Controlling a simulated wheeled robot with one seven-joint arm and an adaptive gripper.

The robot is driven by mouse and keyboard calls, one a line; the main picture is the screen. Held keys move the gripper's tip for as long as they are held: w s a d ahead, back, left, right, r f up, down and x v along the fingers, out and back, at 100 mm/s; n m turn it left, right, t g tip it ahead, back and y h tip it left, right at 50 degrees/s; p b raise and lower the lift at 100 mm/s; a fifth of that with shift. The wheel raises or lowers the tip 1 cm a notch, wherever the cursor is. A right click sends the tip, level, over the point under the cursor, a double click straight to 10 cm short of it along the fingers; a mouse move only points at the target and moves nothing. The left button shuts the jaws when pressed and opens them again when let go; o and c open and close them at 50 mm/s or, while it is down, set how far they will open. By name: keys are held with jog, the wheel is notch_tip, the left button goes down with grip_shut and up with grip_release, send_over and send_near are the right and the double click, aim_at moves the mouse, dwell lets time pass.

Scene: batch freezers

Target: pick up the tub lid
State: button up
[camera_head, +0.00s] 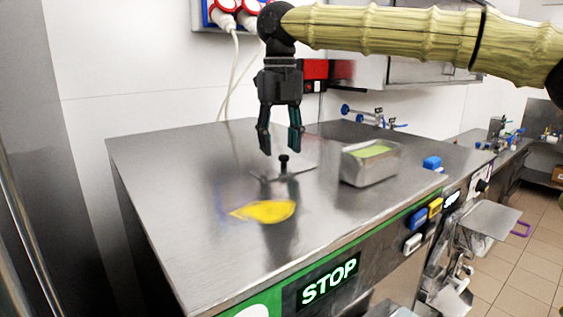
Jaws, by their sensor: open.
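The tub lid (301,168) is a flat, thin metal-coloured plate lying on the steel counter. A black knob (283,160) stands up from it. My gripper (281,150) points straight down with its two dark fingers apart. It is empty, and its fingertips appear just above and around the top of the knob. I cannot tell from this one view how far the fingertips are from the knob in depth. A metal tub (368,172) with light green contents stands uncovered to the right of the lid.
The steel counter top (180,180) is mostly clear at left. A flat yellow object (265,211) lies in front of the lid. Small blue items (432,162) sit right of the tub. A red box (314,69) and wall sockets (235,12) are behind my gripper.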

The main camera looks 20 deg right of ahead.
aim_at(284, 155)
jog(key=s, duration=0.1)
jog(key=s+f, duration=0.1)
jog(key=s+p, duration=0.1)
jog(key=shift+d+f, duration=0.25)
jog(key=shift+d, duration=0.1)
jog(key=shift+w+a+f, duration=0.1)
jog(key=shift+w+f, duration=0.05)
jog(key=shift+f, duration=0.15)
jog(key=shift+w+a+f, duration=0.15)
jog(key=shift+w+f, duration=0.2)
jog(key=shift+w, duration=0.35)
jog(key=shift+s+r, duration=0.2)
jog(key=shift+s, duration=0.3)
jog(key=c, duration=0.7)
grip_shut()
jog(key=shift+w+f, duration=0.1)
jog(key=shift+w, duration=0.05)
